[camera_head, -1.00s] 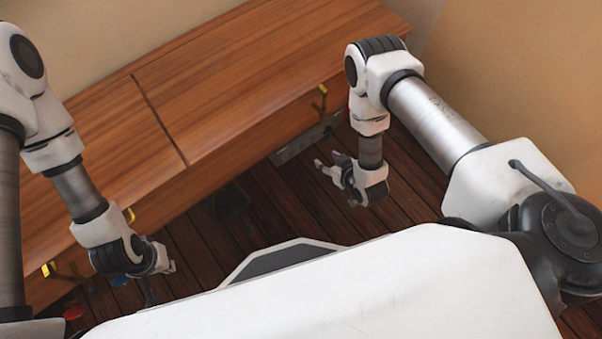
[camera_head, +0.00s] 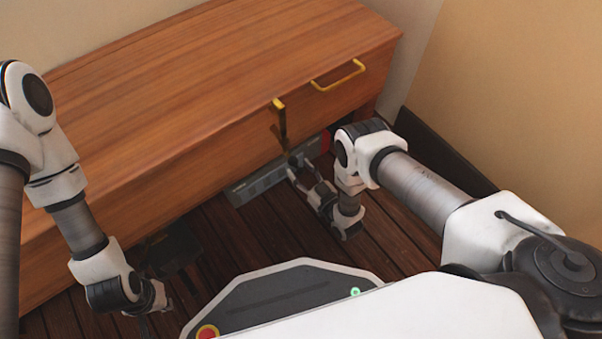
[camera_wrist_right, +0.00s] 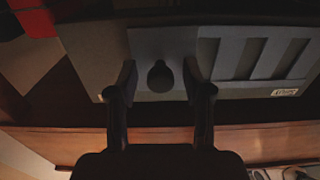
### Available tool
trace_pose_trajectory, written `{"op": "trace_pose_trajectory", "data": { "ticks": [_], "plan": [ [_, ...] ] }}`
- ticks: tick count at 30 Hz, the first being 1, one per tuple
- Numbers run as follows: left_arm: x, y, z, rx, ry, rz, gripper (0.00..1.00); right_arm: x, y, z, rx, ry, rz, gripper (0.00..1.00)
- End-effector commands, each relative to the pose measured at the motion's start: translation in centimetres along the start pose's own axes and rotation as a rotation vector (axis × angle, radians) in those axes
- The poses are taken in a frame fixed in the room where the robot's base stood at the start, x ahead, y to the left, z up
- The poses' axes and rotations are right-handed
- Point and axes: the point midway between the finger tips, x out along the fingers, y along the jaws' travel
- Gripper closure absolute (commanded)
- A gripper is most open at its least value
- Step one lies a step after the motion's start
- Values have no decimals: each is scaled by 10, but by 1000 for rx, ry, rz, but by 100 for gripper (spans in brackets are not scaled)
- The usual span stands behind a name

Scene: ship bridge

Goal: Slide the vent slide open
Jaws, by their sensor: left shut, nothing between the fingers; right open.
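The vent (camera_head: 262,184) is a grey panel low at the front of the wooden bench. In the right wrist view the vent slide (camera_wrist_right: 162,50) is a grey plate with a round dark knob (camera_wrist_right: 160,77), and dark slots (camera_wrist_right: 255,57) show to its right. My right gripper (camera_head: 302,172) is open at the vent. In the wrist view its two fingers (camera_wrist_right: 160,92) stand on either side of the knob, with a visible gap to it. My left gripper (camera_head: 158,298) is shut and empty, low at the left, away from the vent.
The bench (camera_head: 200,75) carries yellow handles (camera_head: 338,76) on its front; one hangs above the vent. A red object (camera_head: 325,143) is at the vent's right end. A dark box (camera_head: 172,248) stands on the floor left. A tan wall bounds the right.

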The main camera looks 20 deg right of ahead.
Motion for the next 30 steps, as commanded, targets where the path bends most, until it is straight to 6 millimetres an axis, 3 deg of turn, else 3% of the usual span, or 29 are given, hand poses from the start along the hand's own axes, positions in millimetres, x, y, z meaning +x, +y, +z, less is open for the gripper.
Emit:
{"op": "trace_pose_trajectory", "data": {
  "ticks": [6, 11, 17, 24, 30],
  "plan": [
    [0, 0, 0, 0, 1, 0, 100, 2, 0, -1, 0, 0, 0, 50],
    [0, 0, 0, 0, 1, 0, 100, 1, 0, -1, 0, -1, 0, 100],
    [0, 0, 0, 0, 1, 0, 100, 2, 2, -1, -1, 0, 1, 100],
    [0, 0, 0, 0, 0, 0, 100, 2, 30, -1, -3, 0, 3, 100],
    [0, 0, 0, 0, 0, 0, 100, 2, 32, -1, -3, 0, 6, 100]
  ]
}}
